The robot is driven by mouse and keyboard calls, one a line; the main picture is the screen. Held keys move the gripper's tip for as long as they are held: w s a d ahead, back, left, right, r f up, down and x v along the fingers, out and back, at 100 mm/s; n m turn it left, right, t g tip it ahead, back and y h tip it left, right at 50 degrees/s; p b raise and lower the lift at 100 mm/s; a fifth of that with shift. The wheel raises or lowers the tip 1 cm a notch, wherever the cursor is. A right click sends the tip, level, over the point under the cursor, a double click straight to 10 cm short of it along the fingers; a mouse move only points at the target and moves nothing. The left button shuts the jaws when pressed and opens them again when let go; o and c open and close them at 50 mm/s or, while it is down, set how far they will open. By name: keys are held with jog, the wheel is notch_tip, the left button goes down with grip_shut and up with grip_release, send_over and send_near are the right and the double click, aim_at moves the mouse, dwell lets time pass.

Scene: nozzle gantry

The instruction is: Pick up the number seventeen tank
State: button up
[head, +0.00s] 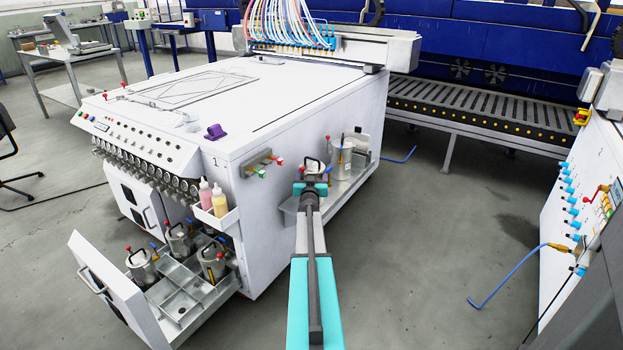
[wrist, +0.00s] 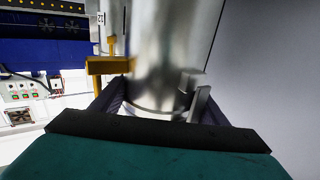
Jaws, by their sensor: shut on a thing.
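A shiny metal tank (wrist: 160,50) fills the middle of the wrist view, upright, with the dark fingers of my gripper (wrist: 155,100) on both sides of its lower part. My gripper is shut on it. In the head view my gripper (head: 312,182) is at the side shelf of the white machine, and the held tank (head: 313,165) is mostly hidden behind it. A second metal tank (head: 341,158) with a label stands on the shelf just to the right.
The side shelf (head: 362,178) runs along the white machine (head: 275,150). An open drawer (head: 110,290) at lower left holds several more tanks (head: 211,262). Valves (head: 262,162) stick out above the shelf. The floor to the right is mostly clear, with a blue hose (head: 500,290).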

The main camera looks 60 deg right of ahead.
aim_at(316, 169)
jog(key=shift+r+p, duration=0.35)
jog(key=shift+r, duration=1.8)
jog(key=shift+s+a+f, duration=0.1)
jog(key=shift+s+a, duration=0.05)
jog(key=shift+s, duration=0.35)
jog(key=shift+s+a, duration=0.15)
jog(key=shift+s, duration=0.35)
jog(key=s+a+r, duration=0.1)
jog(key=s+a, duration=0.2)
jog(key=s, duration=1)
jog(key=shift+s+a+r, duration=0.15)
jog(key=shift+a+r, duration=0.05)
jog(key=shift+a, duration=0.2)
